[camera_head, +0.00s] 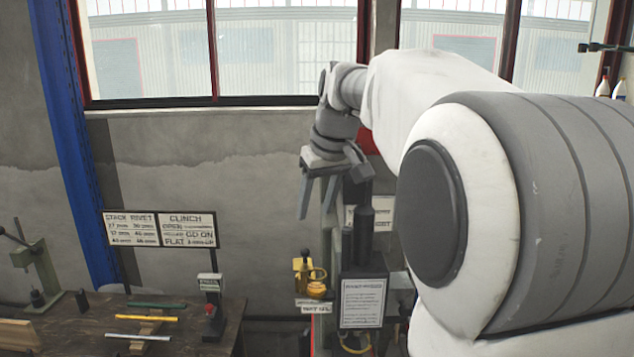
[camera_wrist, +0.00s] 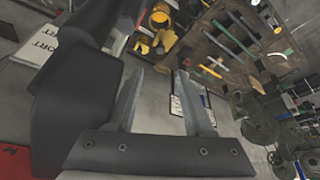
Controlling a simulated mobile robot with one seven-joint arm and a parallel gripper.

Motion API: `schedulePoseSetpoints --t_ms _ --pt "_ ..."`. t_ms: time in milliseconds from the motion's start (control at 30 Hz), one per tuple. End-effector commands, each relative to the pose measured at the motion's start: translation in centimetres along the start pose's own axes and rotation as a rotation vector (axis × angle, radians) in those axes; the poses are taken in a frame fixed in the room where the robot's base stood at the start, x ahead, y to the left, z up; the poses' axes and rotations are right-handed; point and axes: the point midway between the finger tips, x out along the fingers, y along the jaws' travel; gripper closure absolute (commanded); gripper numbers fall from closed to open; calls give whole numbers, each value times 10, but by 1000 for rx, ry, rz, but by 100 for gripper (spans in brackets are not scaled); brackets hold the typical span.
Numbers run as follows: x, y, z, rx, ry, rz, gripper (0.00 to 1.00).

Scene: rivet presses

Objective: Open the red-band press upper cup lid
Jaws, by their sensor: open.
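My gripper (camera_head: 317,200) is in front of the wall under the window in the head view, with its fingers pointing down. Its two fingers are apart with nothing between them, also in the wrist view (camera_wrist: 160,80). A grey press with a dark upright cylinder (camera_head: 362,222) stands just right of and below the gripper. A red part (camera_head: 368,142) shows behind my arm above it, and a red surface (camera_wrist: 18,162) shows at lower left in the wrist view. A large dark body (camera_wrist: 80,85) lies close left of the fingers there. I cannot make out the upper cup lid.
A yellow fixture (camera_head: 304,272) stands left of the press, and a paper notice (camera_head: 362,302) hangs at its front. A wooden bench (camera_head: 130,325) with rods and small hand presses is at lower left. Signs (camera_head: 160,229) stand behind it. My arm hides much of the right side.

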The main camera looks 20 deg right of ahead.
Motion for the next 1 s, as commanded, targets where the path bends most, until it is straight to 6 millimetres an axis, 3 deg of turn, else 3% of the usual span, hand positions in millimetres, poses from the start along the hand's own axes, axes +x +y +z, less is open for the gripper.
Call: schedulePoseSetpoints --t_ms 100,300,767,867,1000 --pt "-26 0 -1 0 3 1 48" --pt "-51 0 0 0 0 0 48" --pt "-57 -1 1 0 -1 0 48" --pt "-58 -8 8 2 2 2 48" --pt "-58 -30 35 13 10 12 48"
